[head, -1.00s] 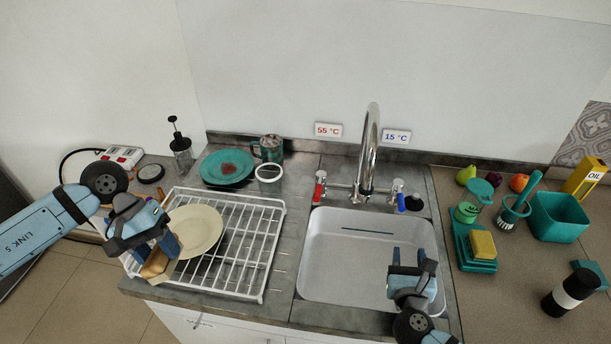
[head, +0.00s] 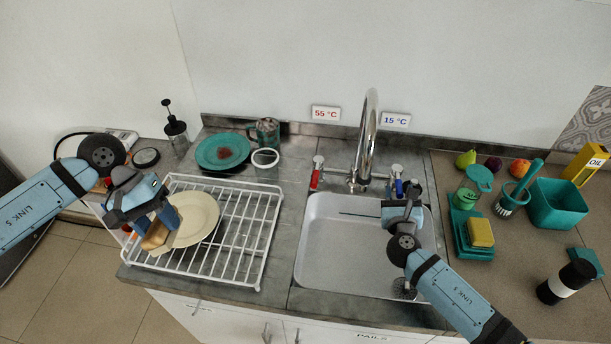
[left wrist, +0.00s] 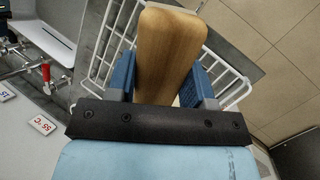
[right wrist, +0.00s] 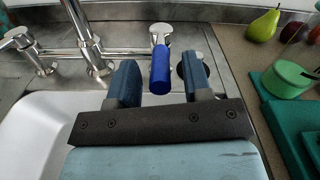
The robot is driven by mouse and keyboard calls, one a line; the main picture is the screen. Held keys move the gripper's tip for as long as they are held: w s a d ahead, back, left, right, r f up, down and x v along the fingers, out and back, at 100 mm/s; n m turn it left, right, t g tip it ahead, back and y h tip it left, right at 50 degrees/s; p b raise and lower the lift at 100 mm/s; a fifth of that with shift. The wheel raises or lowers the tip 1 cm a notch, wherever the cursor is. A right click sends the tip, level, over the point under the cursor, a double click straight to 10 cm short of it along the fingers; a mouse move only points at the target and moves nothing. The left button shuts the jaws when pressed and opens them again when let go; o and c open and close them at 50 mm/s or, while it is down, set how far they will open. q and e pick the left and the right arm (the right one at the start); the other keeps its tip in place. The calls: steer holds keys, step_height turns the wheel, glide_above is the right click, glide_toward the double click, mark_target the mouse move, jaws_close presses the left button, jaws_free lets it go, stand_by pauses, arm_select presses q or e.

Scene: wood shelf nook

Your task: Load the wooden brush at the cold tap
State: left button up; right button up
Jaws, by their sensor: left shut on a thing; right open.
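The wooden brush (head: 157,236) is held by my left gripper (head: 168,222) over the dish rack, in front of the cream plate. In the left wrist view the brush's smooth wooden face (left wrist: 168,50) sits between the two fingers; its bristles are hidden. The cold tap has a blue lever (head: 398,187) at the right of the spout (head: 367,135), under the 15 °C sign. My right gripper (head: 402,204) is open over the back right of the sink. In the right wrist view the blue lever (right wrist: 160,70) appears between its open fingers (right wrist: 160,85), not gripped.
The white sink basin (head: 325,250) is below my right gripper. The red hot lever (head: 315,180) is left of the spout. The dish rack (head: 250,240) holds the cream plate (head: 197,215). Right of the sink stand a sponge (head: 480,232) on a teal tray and a teal tub (head: 556,205).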

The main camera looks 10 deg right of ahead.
steer(key=shift+w+d, duration=0.1)
steer(key=shift+w, duration=0.3)
jaws_close()
arm_select(q)
steer(key=shift+f, duration=0.1)
steer(key=shift+f+b, duration=0.4)
steer(key=shift+b, duration=0.1)
arm_select(e)
steer(key=d+n+y, duration=0.1)
steer(key=y, duration=0.1)
steer(key=d+n+y, duration=0.1)
steer(key=y, duration=0.1)
steer(key=shift+s+n+t, duration=0.15)
steer(key=shift+n+t, duration=0.15)
steer(key=shift+n, duration=0.1)
